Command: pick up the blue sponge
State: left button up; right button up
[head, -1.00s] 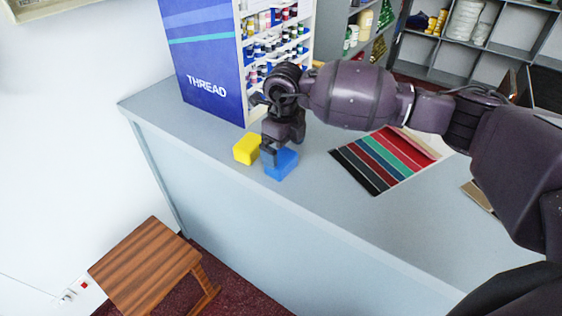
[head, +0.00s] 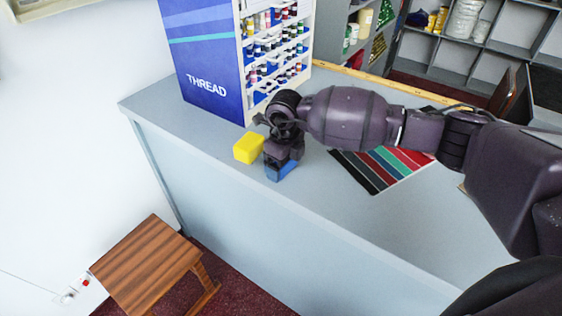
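The blue sponge (head: 281,174) lies on the grey counter near its front edge, and its upper part is hidden by my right gripper. My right gripper (head: 279,163) points down and is right at the sponge, with a finger in front of its left side. The other finger is not clear, so I cannot tell whether the gripper is open or closed on the sponge. My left gripper is not in view.
A yellow sponge-like block (head: 248,148) sits just left of my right gripper. A blue thread display rack (head: 205,60) stands behind. A striped swatch card (head: 378,168) lies to the right, partly under my arm. A wooden stool (head: 147,263) stands on the floor.

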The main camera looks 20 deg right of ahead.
jog(key=shift+c, duration=1)
jog(key=shift+r, duration=0.1)
notch_tip(320, 180, up, 20)
jog(key=b, duration=0.1)
jog(key=o, duration=0.3)
jog(key=shift+c, duration=1.1)
